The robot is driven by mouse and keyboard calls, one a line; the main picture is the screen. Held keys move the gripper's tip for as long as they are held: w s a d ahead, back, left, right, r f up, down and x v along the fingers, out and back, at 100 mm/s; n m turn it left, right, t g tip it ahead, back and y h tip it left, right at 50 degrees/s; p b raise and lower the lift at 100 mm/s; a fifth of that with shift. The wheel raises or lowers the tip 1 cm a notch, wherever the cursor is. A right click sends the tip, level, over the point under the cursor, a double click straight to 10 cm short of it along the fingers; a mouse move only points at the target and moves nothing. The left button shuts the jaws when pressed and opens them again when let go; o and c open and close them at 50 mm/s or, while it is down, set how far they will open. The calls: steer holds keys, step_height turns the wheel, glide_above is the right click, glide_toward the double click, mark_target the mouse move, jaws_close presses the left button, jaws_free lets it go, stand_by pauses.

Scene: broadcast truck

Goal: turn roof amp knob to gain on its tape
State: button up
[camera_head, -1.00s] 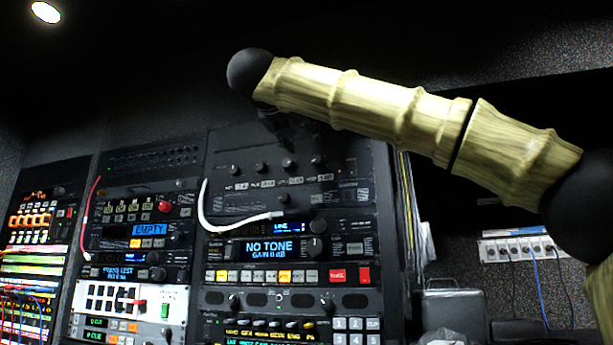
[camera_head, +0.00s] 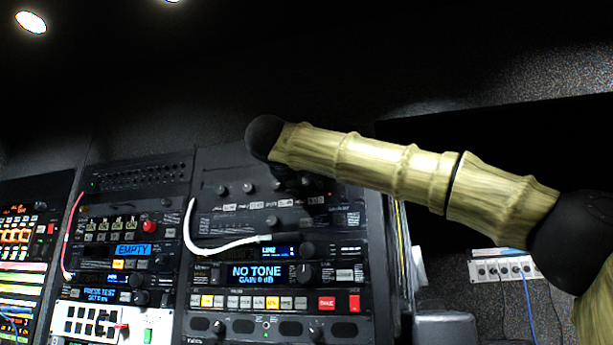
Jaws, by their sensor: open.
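The middle rack's top panel (camera_head: 230,172) carries a row of small dark knobs (camera_head: 248,188) with pale label strips (camera_head: 256,205) under them. Below it, a unit's blue display (camera_head: 257,274) reads NO TONE, GAIN 0 dB, with a larger black knob (camera_head: 306,273) at its right. Another black knob (camera_head: 307,249) is beside the LINE display. I cannot read which knob is the roof amp's. My gripper (camera_head: 292,181) is a dark shape under the arm's black end joint, in front of the top panel's right part. It is open; its fingers are hard to make out, and I cannot tell whether it touches a knob.
A white cable (camera_head: 218,247) loops across the middle rack. A left rack (camera_head: 128,250) shows an EMPTY display and a pink cable. A white socket strip (camera_head: 505,268) with a blue cable is at the right. My arm spans the upper right, before a dark wall.

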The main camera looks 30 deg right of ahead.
steer(key=shift+w+d, duration=0.2)
steer(key=shift+w, duration=0.1)
steer(key=shift+s, duration=0.1)
steer(key=shift+c, duration=0.4)
steer(key=c, duration=1)
steer(key=shift+o, duration=0.2)
steer(key=o, duration=1)
steer(key=shift+o, duration=0.2)
steer(key=v, duration=1.2)
